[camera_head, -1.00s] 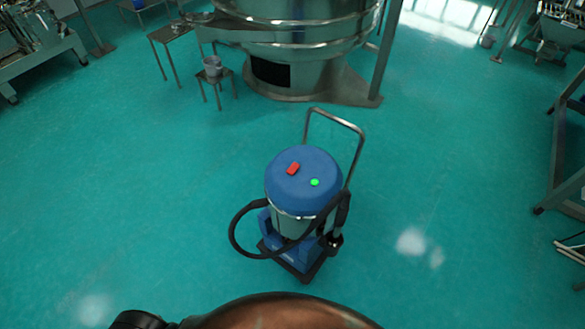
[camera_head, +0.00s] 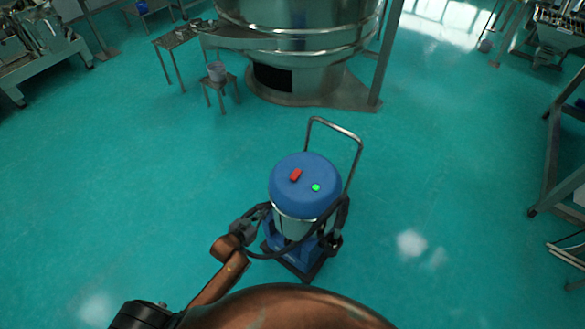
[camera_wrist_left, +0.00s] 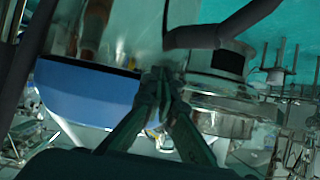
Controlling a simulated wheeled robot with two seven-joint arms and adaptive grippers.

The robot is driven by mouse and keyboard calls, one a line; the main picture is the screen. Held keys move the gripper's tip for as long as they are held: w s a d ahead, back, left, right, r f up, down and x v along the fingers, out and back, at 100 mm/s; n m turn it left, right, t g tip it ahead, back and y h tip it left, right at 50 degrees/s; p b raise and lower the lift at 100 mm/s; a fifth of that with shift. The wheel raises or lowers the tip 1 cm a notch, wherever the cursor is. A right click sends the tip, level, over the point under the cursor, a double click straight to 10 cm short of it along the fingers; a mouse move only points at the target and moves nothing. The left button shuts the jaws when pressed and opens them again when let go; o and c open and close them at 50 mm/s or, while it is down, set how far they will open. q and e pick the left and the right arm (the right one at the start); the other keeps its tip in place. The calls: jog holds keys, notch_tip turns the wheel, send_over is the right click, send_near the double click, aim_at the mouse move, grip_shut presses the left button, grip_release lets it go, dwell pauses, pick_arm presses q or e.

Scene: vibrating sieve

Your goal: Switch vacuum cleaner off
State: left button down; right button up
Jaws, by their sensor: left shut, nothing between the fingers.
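The vacuum cleaner (camera_head: 304,200) stands upright on the floor in the middle of the head view. Its blue lid carries a red switch (camera_head: 295,175) and a lit green round light (camera_head: 316,188). My left gripper (camera_head: 262,212) is just left of the vacuum's body, below the lid's level in the picture. Its fingers are shut and empty. In the left wrist view the closed fingertips (camera_wrist_left: 163,80) point at shiny metal and a blue part, with the black hose close by; the red switch does not show there. I cannot tell whether the fingers touch the vacuum. My right gripper is not in view.
The vacuum's metal handle (camera_head: 336,127) rises behind the lid, and its black hose (camera_head: 265,256) loops at the front left. A large metal sieve (camera_head: 297,40) stands behind, with a small stool (camera_head: 218,82) beside it. The floor around the vacuum is clear.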

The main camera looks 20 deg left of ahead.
pick_arm(q)
jog(key=w+d+r+t+h, duration=0.1)
jog(key=w+d+r, duration=0.1)
jog(key=r, duration=0.6)
jog(key=w+d+r+m+t+h+p, duration=0.1)
jog(key=w+d+r+t+h, duration=0.1)
jog(key=w+r, duration=0.3)
notch_tip(320, 180, up, 4)
jog(key=shift+d+r, duration=0.15)
jog(key=shift+r, duration=0.1)
send_over(293, 173)
jog(key=shift+s+f+b, duration=0.35)
jog(key=shift+f+b, duration=0.05)
jog(key=shift+f, duration=0.15)
jog(key=f, duration=0.2)
jog(key=shift+w+f, duration=0.3)
jog(key=shift+w+f+b, duration=0.1)
jog(key=shift+f+b, duration=0.2)
jog(key=shift+f, duration=0.45)
